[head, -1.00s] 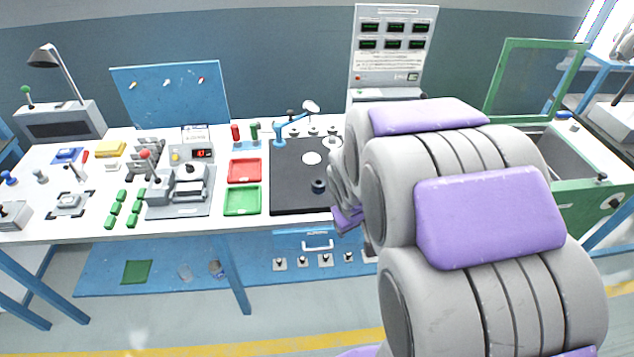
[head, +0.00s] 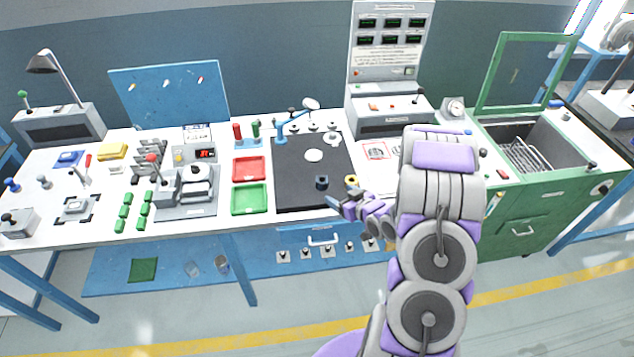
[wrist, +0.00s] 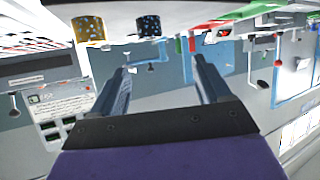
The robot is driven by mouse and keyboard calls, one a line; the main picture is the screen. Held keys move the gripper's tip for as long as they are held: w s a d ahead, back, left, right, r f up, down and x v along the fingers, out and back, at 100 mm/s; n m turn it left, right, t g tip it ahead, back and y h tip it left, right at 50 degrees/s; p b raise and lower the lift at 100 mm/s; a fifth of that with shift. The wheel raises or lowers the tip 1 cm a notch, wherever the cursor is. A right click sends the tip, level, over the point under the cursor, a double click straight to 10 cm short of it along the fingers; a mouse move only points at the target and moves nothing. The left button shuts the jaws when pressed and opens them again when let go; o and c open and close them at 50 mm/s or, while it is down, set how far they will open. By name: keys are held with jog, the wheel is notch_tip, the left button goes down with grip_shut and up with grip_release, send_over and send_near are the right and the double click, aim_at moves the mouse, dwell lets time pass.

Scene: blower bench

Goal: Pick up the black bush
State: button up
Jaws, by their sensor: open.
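The black bush (head: 321,184) is a small dark ring-like cylinder standing on the black mat (head: 290,203) near its right front part. In the wrist view, which is upside down, the black bush (wrist: 148,25) is speckled and stands beyond the fingertips, between their lines. A yellow bush (head: 352,181) stands just right of it; it also shows in the wrist view (wrist: 88,29). My gripper (head: 332,203) is at the bench's front edge, in front of the black bush and apart from it. In the wrist view my gripper (wrist: 160,62) is open and empty.
A red tray (head: 248,169) and a green tray (head: 250,199) lie left of the mat. A blue jointed stand (head: 283,134) and a pale disc (head: 314,156) are behind the bush. A green cabinet (head: 540,205) stands at the right. The mat left of the bush is clear.

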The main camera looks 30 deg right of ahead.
aim_at(326, 180)
jog(key=b+x, duration=0.2)
jog(key=x, duration=0.9)
jog(key=shift+w+d+r, duration=0.1)
jog(key=shift+w, duration=0.15)
jog(key=shift+w+d+f, duration=0.2)
jog(key=shift+w+d, duration=0.05)
jog(key=shift+d, duration=0.3)
jog(key=shift+w+d+f, duration=0.2)
jog(key=shift+w+d, duration=0.1)
jog(key=shift+d, duration=0.25)
jog(key=shift+w+d+f+t+b, duration=0.15)
jog(key=shift+w+d+t+b, duration=0.05)
jog(key=shift+w+t+b, duration=0.1)
jog(key=w+a, duration=0.1)
jog(key=w+a+f+b, duration=0.1)
jog(key=w, duration=0.1)
jog(key=shift+w+a+f, duration=0.25)
jog(key=shift+w+a, duration=0.1)
jog(key=shift+d+r, duration=0.1)
